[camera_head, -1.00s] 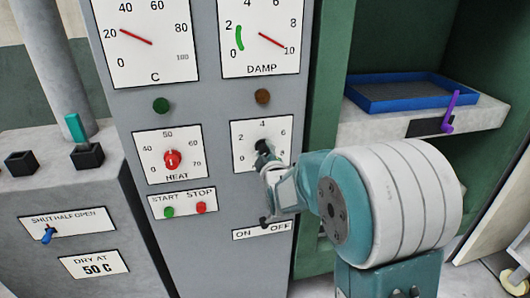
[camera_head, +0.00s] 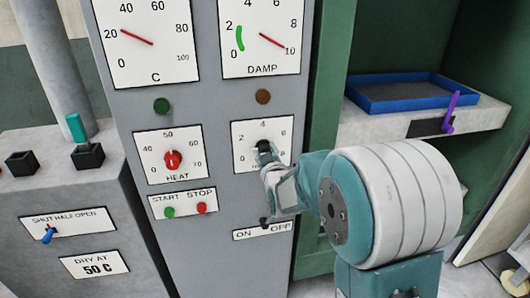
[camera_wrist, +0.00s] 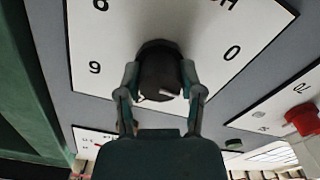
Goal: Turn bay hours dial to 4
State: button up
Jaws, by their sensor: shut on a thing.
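The bay hours dial is a dark round knob (camera_wrist: 160,75) on a white numbered plate (camera_wrist: 215,25), upside down in the wrist view. My gripper (camera_wrist: 159,80) is shut on the knob, one finger on each side. A short white mark shows on the knob's near side; which number it points to I cannot tell.
The red HEAT knob (camera_head: 172,160) is left of the plate. START and STOP buttons (camera_head: 201,208) and the ON/OFF switch (camera_head: 264,222) sit lower. Two gauges are above. A blue tray (camera_head: 400,105) rests on a shelf at right.

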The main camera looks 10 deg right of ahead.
jog(key=m, duration=0.2)
jog(key=f+m, duration=0.1)
jog(key=m, duration=0.1)
jog(key=shift+s+m, duration=0.1)
jog(key=shift+m, duration=0.2)
jog(key=m, duration=0.4)
jog(key=shift+a, duration=0.1)
jog(key=m, duration=0.5)
jog(key=shift+r, duration=0.1)
jog(key=shift+m, duration=1.9)
jog(key=o, duration=1.1)
jog(key=shift+o, duration=0.2)
jog(key=shift+a+r, duration=0.1)
jog(key=shift+r, duration=0.15)
